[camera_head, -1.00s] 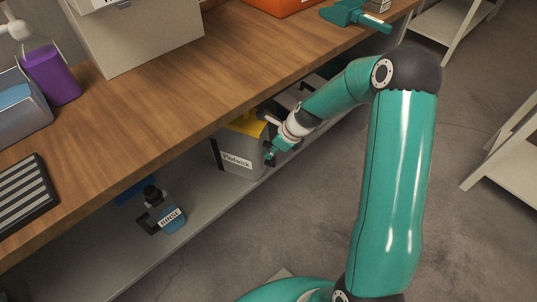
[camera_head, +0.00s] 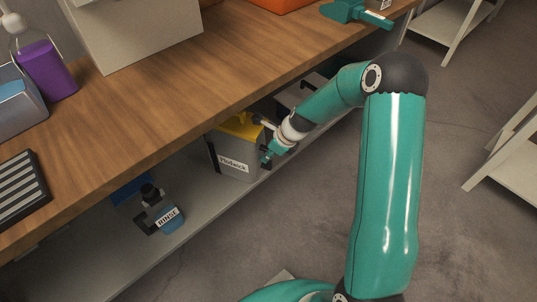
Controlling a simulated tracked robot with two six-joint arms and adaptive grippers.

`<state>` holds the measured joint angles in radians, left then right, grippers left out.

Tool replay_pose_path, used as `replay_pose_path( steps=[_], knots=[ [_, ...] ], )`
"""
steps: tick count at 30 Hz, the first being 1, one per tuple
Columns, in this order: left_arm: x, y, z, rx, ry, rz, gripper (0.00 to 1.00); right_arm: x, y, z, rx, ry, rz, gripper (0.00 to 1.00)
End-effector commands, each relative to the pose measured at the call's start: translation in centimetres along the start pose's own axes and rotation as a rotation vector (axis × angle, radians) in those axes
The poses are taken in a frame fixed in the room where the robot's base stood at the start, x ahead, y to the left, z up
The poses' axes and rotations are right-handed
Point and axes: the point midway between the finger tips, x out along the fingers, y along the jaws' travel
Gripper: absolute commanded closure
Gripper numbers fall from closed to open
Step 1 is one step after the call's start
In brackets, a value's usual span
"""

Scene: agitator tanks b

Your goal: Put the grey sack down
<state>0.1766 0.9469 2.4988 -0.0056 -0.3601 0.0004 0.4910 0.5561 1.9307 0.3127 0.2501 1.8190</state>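A grey, boxy bag-like thing with a yellow top and a white label (camera_head: 233,163) stands upright on the lower shelf under the bench; it is the only thing that could be the grey sack. My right gripper (camera_head: 266,153), small and teal, is at its right side, close to or touching it. The arm reaches in from the right under the bench edge. The fingers are too small and partly hidden to tell whether they are shut on it. My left gripper is not in view.
A dark grey box (camera_head: 296,97) lies behind my forearm. The wooden bench top (camera_head: 180,95) overhangs the shelf.

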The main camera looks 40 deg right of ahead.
Motion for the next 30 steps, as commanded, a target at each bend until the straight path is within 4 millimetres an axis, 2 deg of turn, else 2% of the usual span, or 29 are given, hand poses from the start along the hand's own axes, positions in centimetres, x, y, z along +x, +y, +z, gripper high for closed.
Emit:
replay_pose_path(
  steps=[1,4,14,17,24,30],
  knots=[
    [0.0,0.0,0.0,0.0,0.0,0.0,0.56,0.2,0.2,-0.2,0.0,0.003,0.006,0.74],
    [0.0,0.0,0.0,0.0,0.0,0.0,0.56,0.1,0.2,-0.1,0.0,0.003,0.005,0.57],
    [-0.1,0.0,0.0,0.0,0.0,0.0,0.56,-0.2,0.0,-0.1,0.002,0.001,0.002,0.57],
    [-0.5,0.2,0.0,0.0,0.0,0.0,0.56,-1.0,0.0,-0.1,0.002,0.001,0.001,0.57],
    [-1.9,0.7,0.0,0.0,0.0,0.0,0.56,-4.8,-0.1,0.0,0.003,0.001,0.0,0.57],
    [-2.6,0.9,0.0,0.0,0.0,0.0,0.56,-7.1,0.0,-0.1,0.002,0.001,0.001,0.57]
  ],
)
